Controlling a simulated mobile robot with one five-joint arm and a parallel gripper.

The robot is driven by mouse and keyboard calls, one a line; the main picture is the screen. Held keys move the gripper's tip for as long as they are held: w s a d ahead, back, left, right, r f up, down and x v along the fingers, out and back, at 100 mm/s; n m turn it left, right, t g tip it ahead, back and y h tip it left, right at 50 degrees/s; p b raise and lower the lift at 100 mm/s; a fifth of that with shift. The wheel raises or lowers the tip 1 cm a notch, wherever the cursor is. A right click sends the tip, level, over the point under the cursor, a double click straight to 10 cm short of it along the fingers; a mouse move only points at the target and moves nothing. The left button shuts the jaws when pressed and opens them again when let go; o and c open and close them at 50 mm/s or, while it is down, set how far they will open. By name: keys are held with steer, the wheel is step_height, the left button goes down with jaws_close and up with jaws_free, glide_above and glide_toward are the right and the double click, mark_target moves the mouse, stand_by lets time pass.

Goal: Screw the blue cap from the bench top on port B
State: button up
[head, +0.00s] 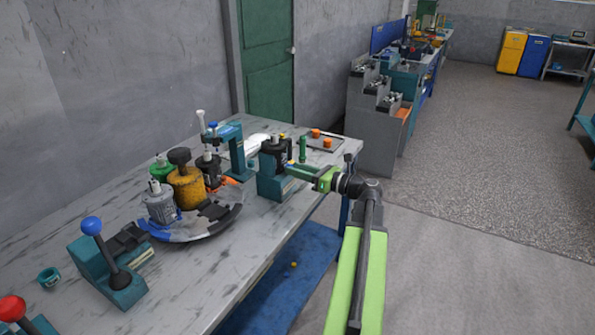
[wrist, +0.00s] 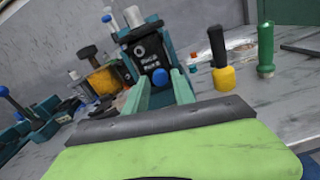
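The blue cap (wrist: 160,77) is between the tips of my gripper's teal fingers (wrist: 160,85) in the wrist view, which look closed on its sides. It is in front of the lower face of the black motor body (wrist: 150,52), which has white lettering. I cannot tell whether the cap touches the port or is threaded on it. In the head view my gripper (head: 302,172) reaches in from the right to the motor (head: 272,157), which stands upright in a teal fixture (head: 270,182). The cap is not clear there.
A round tray (head: 215,225) with several motors is to the left, beside a blue-knobbed lever (head: 95,232). Right of the motor are a green-handled tool (wrist: 265,48) and a black-and-yellow tool (wrist: 220,60). Orange caps (head: 315,133) lie behind.

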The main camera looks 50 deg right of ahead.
steer(key=n, duration=1)
steer(key=shift+s+r, duration=0.1)
steer(key=shift+d+f+b, duration=0.25)
steer(key=shift+d+b, duration=0.1)
steer(key=shift+b, duration=0.05)
steer(key=shift+d+f, duration=0.1)
steer(key=shift+d, duration=0.05)
steer(key=c, duration=0.5)
steer(key=shift+d+f, duration=0.15)
steer(key=shift+f, duration=0.05)
jaws_close()
steer(key=shift+a+r, duration=0.15)
steer(key=shift+a, duration=0.05)
steer(key=o, duration=0.5)
jaws_free()
steer(key=shift+w+a, duration=0.15)
steer(key=shift+w, duration=0.05)
